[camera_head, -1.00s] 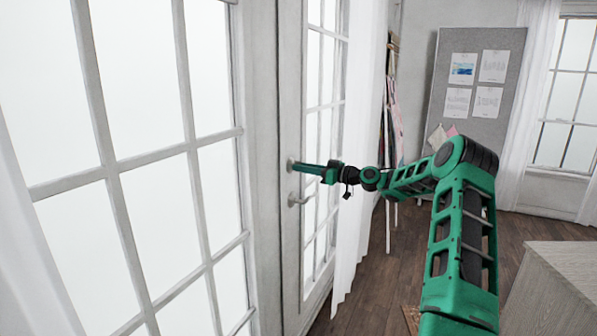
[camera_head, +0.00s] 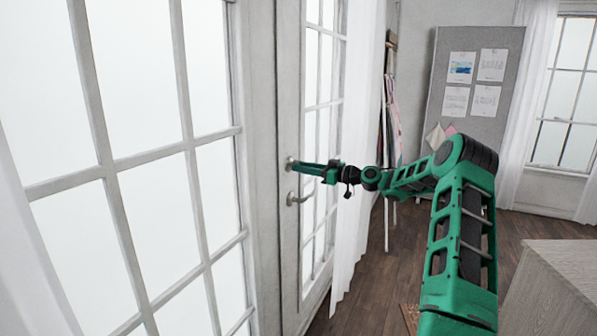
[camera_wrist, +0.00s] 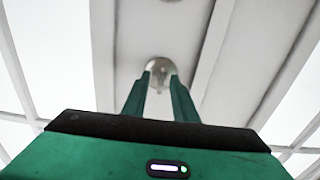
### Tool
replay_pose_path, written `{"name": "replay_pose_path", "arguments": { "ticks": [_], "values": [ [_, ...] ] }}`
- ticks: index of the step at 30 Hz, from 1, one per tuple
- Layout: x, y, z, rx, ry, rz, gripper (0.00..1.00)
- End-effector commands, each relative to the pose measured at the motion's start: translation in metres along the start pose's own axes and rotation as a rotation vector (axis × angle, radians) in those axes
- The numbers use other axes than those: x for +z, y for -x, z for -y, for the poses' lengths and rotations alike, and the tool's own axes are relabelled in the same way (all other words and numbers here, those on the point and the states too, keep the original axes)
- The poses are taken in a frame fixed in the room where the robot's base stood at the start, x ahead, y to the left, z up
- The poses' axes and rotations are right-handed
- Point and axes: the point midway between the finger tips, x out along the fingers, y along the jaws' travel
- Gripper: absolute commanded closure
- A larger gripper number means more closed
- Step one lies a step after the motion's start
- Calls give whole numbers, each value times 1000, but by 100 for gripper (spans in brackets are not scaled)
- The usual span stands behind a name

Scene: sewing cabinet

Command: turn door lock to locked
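The door lock (camera_head: 290,163) is a small round metal piece on the white door, above the lever handle (camera_head: 298,199). In the wrist view the lock (camera_wrist: 158,64) shows as a round plate just beyond my fingertips. My gripper (camera_head: 295,165) points left at the door, with its green fingertips at the lock. In the wrist view my gripper (camera_wrist: 160,76) has a narrow gap between its fingers, in front of the lower part of the plate. The fingertips hide the lock's turn piece, so its angle and whether they pinch it cannot be told.
The door (camera_head: 289,100) looks closed in its frame. A white curtain (camera_head: 352,240) hangs right of the door, close to my arm. A grey pinboard (camera_head: 473,75) stands at the back. A wooden cabinet (camera_head: 560,285) is at the lower right. Floor (camera_head: 385,285) shows between.

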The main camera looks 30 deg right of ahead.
Motion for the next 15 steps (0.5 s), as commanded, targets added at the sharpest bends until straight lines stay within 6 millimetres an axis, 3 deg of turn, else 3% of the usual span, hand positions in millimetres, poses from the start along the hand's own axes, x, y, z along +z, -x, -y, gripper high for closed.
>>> {"name": "replay_pose_path", "arguments": {
  "ticks": [15],
  "values": [
    [2,86,-3,3,0,4,74]
  ]
}}
